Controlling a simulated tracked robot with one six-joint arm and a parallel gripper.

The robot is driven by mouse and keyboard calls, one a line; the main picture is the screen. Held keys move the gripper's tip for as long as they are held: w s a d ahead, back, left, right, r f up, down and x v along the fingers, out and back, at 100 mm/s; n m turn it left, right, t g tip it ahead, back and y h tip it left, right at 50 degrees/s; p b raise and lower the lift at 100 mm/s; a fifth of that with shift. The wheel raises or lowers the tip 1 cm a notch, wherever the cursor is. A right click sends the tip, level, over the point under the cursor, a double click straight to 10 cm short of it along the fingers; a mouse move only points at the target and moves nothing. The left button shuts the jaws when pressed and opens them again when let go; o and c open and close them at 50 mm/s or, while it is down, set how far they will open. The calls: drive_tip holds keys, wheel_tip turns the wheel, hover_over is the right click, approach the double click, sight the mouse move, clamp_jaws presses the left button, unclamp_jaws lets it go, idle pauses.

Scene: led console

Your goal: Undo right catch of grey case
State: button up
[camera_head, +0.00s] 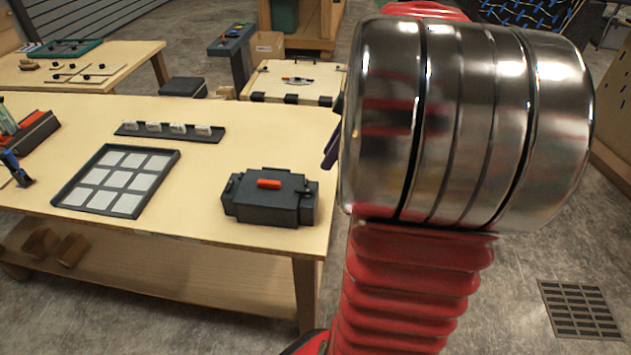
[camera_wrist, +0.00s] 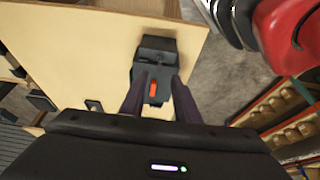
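The grey case (camera_head: 270,210) sits shut on the near right part of the wooden table, with an orange handle (camera_head: 269,184) on its lid. A small dark catch (camera_head: 311,187) shows at its right end, and a similar one at its left end; I cannot tell whether either is fastened.
A framed tray of pale squares (camera_head: 75,195) and a dark strip with several white blocks (camera_head: 170,131) lie left of the case on the table (camera_head: 250,115). Tools stand at the far left. Bare tabletop surrounds the case. My arm covers much of the right side.

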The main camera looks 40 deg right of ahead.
sight(308, 190)
drive_tip(key=x, duration=1.1)
drive_tip(key=shift+w+f, duration=0.15)
drive_tip(key=shift+f, duration=0.05)
